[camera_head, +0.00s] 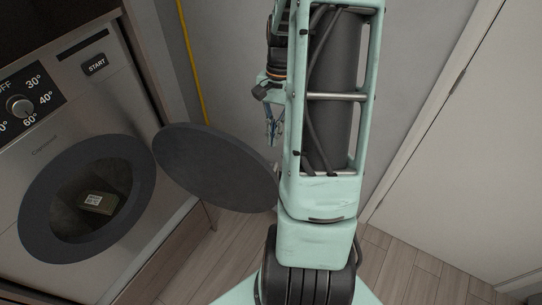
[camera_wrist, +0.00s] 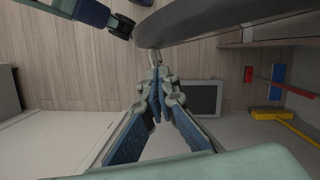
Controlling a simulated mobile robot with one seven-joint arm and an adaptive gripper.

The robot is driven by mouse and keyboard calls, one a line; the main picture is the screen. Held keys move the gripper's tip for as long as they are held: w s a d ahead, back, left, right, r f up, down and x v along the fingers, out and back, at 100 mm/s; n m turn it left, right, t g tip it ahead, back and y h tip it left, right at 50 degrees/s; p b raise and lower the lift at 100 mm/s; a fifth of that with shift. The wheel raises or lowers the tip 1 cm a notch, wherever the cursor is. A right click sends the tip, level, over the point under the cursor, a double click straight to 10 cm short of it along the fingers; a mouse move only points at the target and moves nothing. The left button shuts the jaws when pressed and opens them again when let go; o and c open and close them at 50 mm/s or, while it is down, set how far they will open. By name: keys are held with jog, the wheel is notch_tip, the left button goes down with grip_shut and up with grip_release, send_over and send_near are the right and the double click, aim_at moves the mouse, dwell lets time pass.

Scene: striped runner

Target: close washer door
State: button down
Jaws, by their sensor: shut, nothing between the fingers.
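The washer (camera_head: 62,150) stands at the left of the head view, with a control dial and a dark round opening ring. Its round dark grey door (camera_head: 213,166) is swung open to the right of the opening. The door's curved rim (camera_wrist: 215,22) crosses the top of the wrist view. My gripper (camera_head: 271,128) is beside the door's far right edge, partly hidden by my arm. In the wrist view its fingers (camera_wrist: 157,80) are shut and empty, close to the rim. I cannot tell whether they touch it.
Inside the drum lies a small boxy item (camera_head: 97,203) with a pale label. A white door (camera_head: 470,140) is at the right. The wrist view shows a yellow-headed tool (camera_wrist: 272,115) and wood floor.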

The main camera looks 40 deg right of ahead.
aim_at(270, 165)
jog(key=b+x, duration=0.7)
jog(key=x, duration=0.3)
jog(key=shift+b, duration=0.35)
jog(key=shift+a+r, duration=0.1)
